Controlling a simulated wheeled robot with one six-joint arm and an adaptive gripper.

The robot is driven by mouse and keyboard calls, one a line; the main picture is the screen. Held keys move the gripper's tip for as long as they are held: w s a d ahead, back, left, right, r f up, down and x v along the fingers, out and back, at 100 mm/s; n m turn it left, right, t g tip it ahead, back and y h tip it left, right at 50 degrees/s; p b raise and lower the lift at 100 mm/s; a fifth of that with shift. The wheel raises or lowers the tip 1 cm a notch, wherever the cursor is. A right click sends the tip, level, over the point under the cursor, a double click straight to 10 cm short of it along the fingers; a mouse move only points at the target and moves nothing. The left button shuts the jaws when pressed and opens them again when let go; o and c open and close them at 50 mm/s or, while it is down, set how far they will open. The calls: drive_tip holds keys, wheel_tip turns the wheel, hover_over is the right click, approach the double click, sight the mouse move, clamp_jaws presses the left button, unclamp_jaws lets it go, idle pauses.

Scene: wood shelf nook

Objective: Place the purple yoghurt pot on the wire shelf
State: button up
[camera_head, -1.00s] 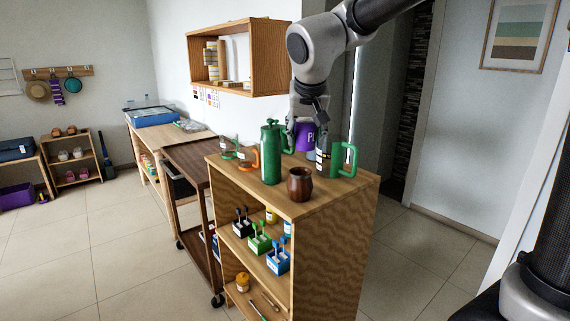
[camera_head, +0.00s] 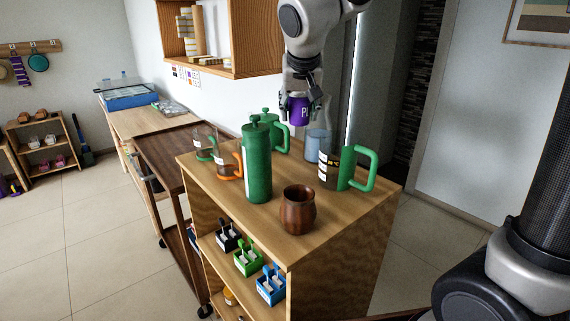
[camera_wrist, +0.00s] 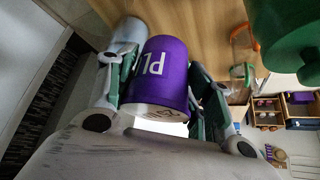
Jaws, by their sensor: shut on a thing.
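The purple yoghurt pot (camera_head: 299,108) with white lettering is held in my gripper (camera_head: 302,100), above the back of the wooden shelf unit's top. In the wrist view the purple pot (camera_wrist: 159,75) sits between the two fingers of my gripper (camera_wrist: 160,88), which are shut on it. A pale cylindrical container lies just behind it there. I cannot make out a wire shelf in either view.
A wooden wall shelf (camera_head: 253,35) hangs at the back left.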

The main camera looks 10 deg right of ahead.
wheel_tip(320, 180, down, 17)
drive_tip(key=shift+s+r, duration=0.1)
idle(0.4)
drive_tip(key=o, duration=0.8)
drive_tip(key=shift+o, duration=0.2)
drive_tip(key=shift+r, duration=0.2)
drive_tip(key=v, duration=1.1)
drive_tip(key=shift+s+r, duration=0.25)
